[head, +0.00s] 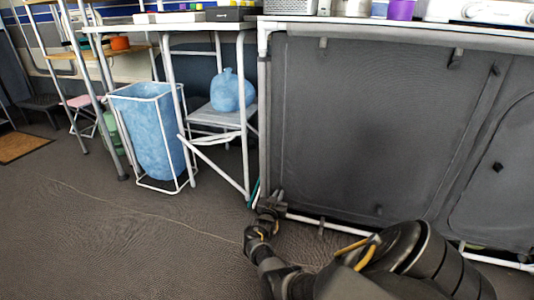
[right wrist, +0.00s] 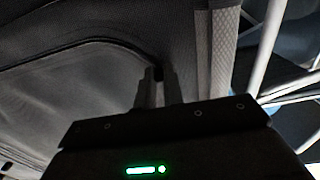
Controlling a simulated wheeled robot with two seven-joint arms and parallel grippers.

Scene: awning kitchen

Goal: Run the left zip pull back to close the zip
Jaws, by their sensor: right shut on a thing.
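The dark grey fabric cupboard front (head: 375,120) stands on the right in the head view, with a left panel and part of a right one. My right gripper (head: 274,197) is low at its bottom left corner. In the right wrist view the two fingers (right wrist: 159,86) are shut on a small dark zip pull (right wrist: 157,72), of which only the tip shows. A dark curved zip line (right wrist: 90,42) runs from the left to the fingertips, beside a lighter woven edge strip (right wrist: 224,45). The pull is hidden in the head view. My left gripper is not in view.
A white-framed blue bin (head: 152,130) and a folding table leg (head: 243,130) stand left of the cupboard. A white frame rail (head: 330,226) runs along the cupboard's bottom. Floor at lower left is clear.

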